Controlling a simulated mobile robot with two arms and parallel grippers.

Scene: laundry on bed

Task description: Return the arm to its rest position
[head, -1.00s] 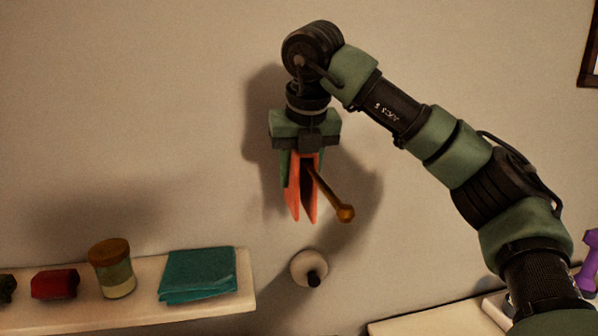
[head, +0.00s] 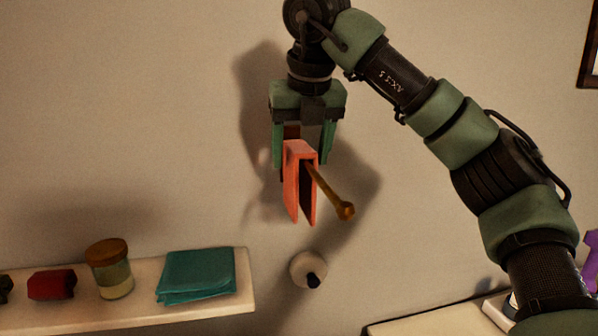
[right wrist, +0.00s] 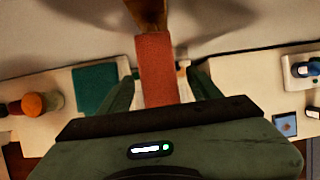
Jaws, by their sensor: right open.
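My right gripper (head: 305,152) is open, its two green fingers spread above and around the top of an orange-red folded cloth (head: 297,180). The cloth hangs over a brown wooden peg (head: 335,195) that sticks out from the wall. In the right wrist view the cloth (right wrist: 157,70) lies between the open fingers (right wrist: 160,90), with a gap on either side. I cannot tell whether a finger still touches the cloth. My right arm comes in from the right. My left gripper is not in view.
A shelf (head: 130,318) at lower left holds a folded teal cloth (head: 196,276), a jar with a brown lid (head: 110,268) and a red object (head: 52,284). A round white knob (head: 308,270) is on the wall below the peg. Another surface (head: 430,325) is at lower right, near a purple object (head: 592,252).

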